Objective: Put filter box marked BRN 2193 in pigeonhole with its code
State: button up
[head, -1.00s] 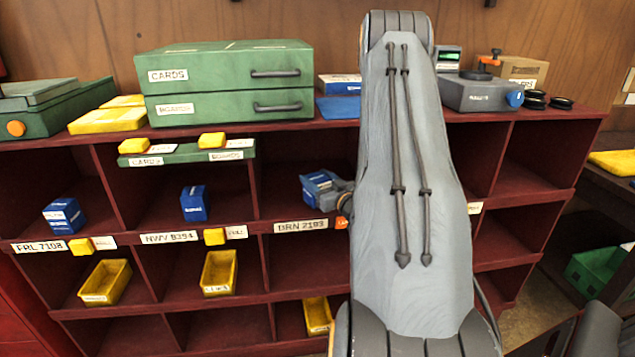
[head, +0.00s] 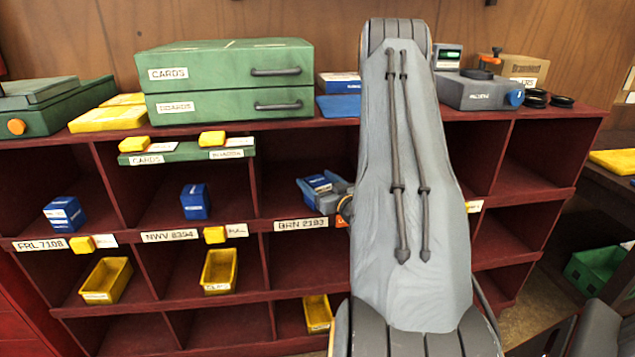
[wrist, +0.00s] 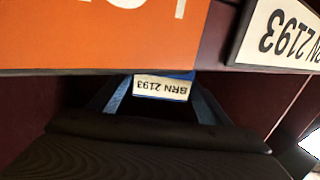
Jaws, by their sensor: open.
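The blue filter box (head: 319,183) rests in the pigeonhole above the shelf label BRN 2193 (head: 300,225). In the wrist view the box (wrist: 163,87) shows a white label reading BRN 2193, upside down. My gripper (head: 325,193) reaches into this pigeonhole, with its jaws open on either side of the box. In the wrist view the two blue-grey fingers of my gripper (wrist: 162,98) flank the box. The shelf label BRN 2193 also shows upside down in the wrist view (wrist: 290,35). My arm hides the right part of the pigeonhole.
Blue boxes (head: 64,214) and (head: 195,202) stand in pigeonholes to the left, over labels FRL 7108 and NWV 8394. Yellow bins (head: 219,271) sit in the lower row. An orange sign (wrist: 100,35) hangs close above my gripper. Green card drawers (head: 230,80) stand on top.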

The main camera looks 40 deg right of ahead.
jog(key=s+a+b, duration=0.2)
jog(key=s, duration=1)
jog(key=shift+r, duration=0.1)
